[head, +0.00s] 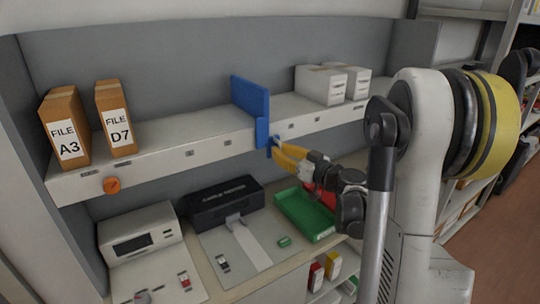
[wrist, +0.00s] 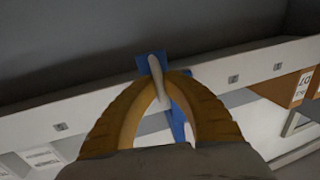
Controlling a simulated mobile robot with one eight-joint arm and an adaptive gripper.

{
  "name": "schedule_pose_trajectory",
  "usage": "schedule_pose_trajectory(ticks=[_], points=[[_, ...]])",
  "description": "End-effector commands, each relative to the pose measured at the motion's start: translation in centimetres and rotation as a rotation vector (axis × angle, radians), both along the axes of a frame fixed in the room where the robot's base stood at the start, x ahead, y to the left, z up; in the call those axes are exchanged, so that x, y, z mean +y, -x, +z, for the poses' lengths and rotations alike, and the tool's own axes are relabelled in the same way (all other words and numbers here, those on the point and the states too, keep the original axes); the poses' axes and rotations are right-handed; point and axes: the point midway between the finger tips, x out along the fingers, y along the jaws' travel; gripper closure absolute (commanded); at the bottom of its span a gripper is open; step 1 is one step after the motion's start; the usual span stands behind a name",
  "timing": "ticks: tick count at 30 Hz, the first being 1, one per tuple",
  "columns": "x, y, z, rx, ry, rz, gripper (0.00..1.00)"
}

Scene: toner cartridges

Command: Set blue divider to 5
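The blue divider (head: 250,98) stands upright on the long white shelf (head: 170,140), with its lower part hanging over the front edge. My gripper (head: 276,147) is at this front part, just below the shelf edge. In the wrist view, the yellow fingers of my gripper (wrist: 160,82) come together around a pale narrow piece at the front of the blue divider (wrist: 143,64). They look shut on it; the exact contact is partly hidden. Small dark position marks (head: 227,143) run along the shelf front; their numbers are too small to read.
File boxes A3 (head: 66,130) and D7 (head: 116,120) stand on the shelf's left, and white boxes (head: 322,85) on its right. Below are a green tray (head: 305,212) and a black device (head: 224,203).

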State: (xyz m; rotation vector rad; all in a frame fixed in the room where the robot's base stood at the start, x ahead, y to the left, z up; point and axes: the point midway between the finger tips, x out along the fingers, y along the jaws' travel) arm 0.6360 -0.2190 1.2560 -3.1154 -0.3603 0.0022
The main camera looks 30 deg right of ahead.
Motion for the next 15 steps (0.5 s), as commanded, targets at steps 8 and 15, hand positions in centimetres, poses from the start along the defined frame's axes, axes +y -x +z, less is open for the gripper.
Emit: schedule_pose_trajectory(ticks=[8, 15], points=[[-8.3, -0.2, -0.2, 0.0, 0.0, -0.006, 1.0], [-14.4, -0.4, -0.2, 0.001, 0.001, -0.003, 1.0]])
